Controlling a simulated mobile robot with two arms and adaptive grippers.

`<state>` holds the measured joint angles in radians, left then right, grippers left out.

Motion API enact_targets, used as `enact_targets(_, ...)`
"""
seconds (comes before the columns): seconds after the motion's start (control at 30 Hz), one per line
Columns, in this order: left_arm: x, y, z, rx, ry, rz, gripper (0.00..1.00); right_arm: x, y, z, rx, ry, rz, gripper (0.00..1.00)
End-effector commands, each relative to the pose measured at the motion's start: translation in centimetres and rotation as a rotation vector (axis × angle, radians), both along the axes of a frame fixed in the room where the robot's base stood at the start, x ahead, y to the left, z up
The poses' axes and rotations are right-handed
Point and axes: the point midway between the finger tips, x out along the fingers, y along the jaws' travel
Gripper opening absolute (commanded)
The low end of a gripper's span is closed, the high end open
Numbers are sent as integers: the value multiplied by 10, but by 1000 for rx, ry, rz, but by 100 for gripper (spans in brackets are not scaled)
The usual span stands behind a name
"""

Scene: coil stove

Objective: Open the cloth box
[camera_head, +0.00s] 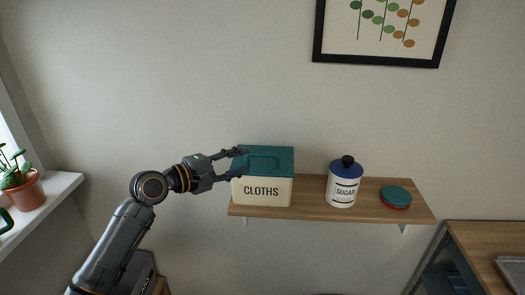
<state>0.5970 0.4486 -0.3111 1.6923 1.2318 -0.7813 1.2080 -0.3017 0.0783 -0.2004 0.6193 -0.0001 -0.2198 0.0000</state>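The cloth box (262,190) is cream with the word CLOTHS on its front. It stands at the left end of a wooden wall shelf. Its teal lid (270,160) is on top and looks closed. My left gripper (238,163) is at the left side of the box, its fingers spread, one near the lid's upper left edge and one lower by the box's left side. I cannot tell whether either finger touches the box. My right gripper is out of view.
The wooden shelf (310,213) also holds a white sugar canister (344,188) with a blue lid and a low teal and red tin (396,197). A potted plant (22,190) stands on the left windowsill. A framed picture (383,61) hangs above. A wooden counter (480,245) is at lower right.

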Motion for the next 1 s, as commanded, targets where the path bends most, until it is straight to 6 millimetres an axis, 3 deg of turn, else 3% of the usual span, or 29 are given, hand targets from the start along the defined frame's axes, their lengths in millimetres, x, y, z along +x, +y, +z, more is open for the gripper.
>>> enact_targets(0.3, 43, -44, -7, -2, 1, 0, 36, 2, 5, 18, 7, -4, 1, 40)
enact_targets(0.5, 55, -55, -10, 0, -1, 2, 36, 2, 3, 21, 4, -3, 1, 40)
enact_targets(0.8, 57, -57, -12, 1, -2, 2, 36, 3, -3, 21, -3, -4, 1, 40)
enact_targets(0.83, 57, -57, -12, 1, -2, 2, 34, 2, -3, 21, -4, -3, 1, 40)
enact_targets(1.0, 57, -57, -12, 0, -1, 2, 0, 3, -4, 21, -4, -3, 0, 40)
